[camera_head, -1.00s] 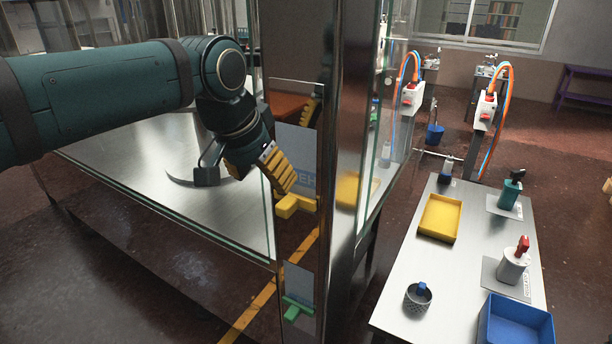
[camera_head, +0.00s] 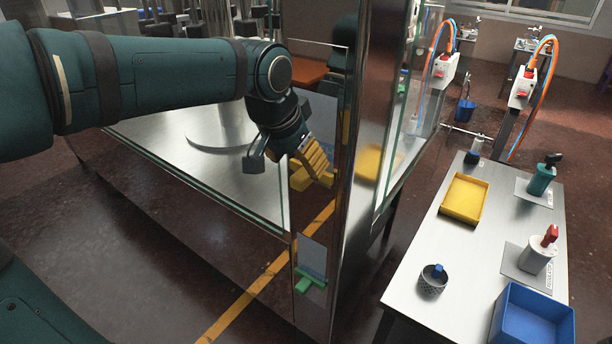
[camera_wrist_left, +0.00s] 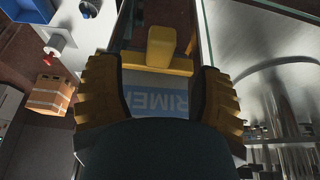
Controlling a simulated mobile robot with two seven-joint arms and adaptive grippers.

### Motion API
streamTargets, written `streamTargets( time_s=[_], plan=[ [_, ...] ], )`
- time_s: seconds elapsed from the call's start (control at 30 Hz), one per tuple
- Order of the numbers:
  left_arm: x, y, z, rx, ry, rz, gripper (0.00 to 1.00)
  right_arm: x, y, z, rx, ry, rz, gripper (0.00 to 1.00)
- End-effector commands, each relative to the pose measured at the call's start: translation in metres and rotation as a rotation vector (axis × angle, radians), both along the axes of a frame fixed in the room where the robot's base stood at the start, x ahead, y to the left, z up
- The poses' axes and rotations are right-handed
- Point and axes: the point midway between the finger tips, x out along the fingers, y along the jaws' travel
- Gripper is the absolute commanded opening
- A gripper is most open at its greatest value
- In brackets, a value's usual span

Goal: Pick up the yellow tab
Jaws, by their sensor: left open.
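The yellow tab (camera_wrist_left: 160,48) shows in the left wrist view as a block with a wider crossbar, at the edge of a panel with a blue printed label (camera_wrist_left: 160,100). In the head view the yellow tab (camera_head: 299,180) is on the metal post and partly hidden by my left gripper. My left gripper (camera_head: 326,172) is open, with its ribbed yellow fingers at the tab. In the left wrist view the fingers of my left gripper (camera_wrist_left: 157,68) stand on either side of the crossbar. Contact cannot be told. My right gripper is not in view.
A green tab (camera_head: 308,280) sits lower on the same post (camera_head: 345,230). A glass panel (camera_head: 190,170) stands left of it.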

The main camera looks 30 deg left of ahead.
Motion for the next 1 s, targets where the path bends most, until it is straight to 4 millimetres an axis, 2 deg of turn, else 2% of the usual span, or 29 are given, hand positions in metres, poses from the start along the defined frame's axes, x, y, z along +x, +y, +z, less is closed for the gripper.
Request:
streamTargets(
  time_s=[0.2,0.3,0.63,0.77,0.8,0.83,1.0],
  plan=[
    [0.01,-0.002,-0.031,-0.001,0.004,0.0,0.67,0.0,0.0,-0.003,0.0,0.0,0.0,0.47],
    [0.015,-0.002,-0.04,-0.001,0.002,0.0,0.67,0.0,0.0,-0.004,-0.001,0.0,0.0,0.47],
    [0.017,-0.002,-0.044,0.0,0.001,0.0,0.65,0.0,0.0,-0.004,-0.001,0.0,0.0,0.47],
    [0.017,-0.002,-0.044,0.0,0.0,0.0,0.19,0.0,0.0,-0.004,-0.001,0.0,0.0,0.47],
    [0.017,-0.002,-0.044,0.0,0.0,0.0,0.05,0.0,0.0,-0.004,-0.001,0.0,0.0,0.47],
    [0.016,-0.002,-0.044,0.0,0.0,0.0,0.01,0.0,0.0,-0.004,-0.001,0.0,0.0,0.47],
    [0.016,-0.002,-0.044,0.0,0.001,0.0,0.0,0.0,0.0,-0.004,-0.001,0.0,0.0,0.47]
  ],
)
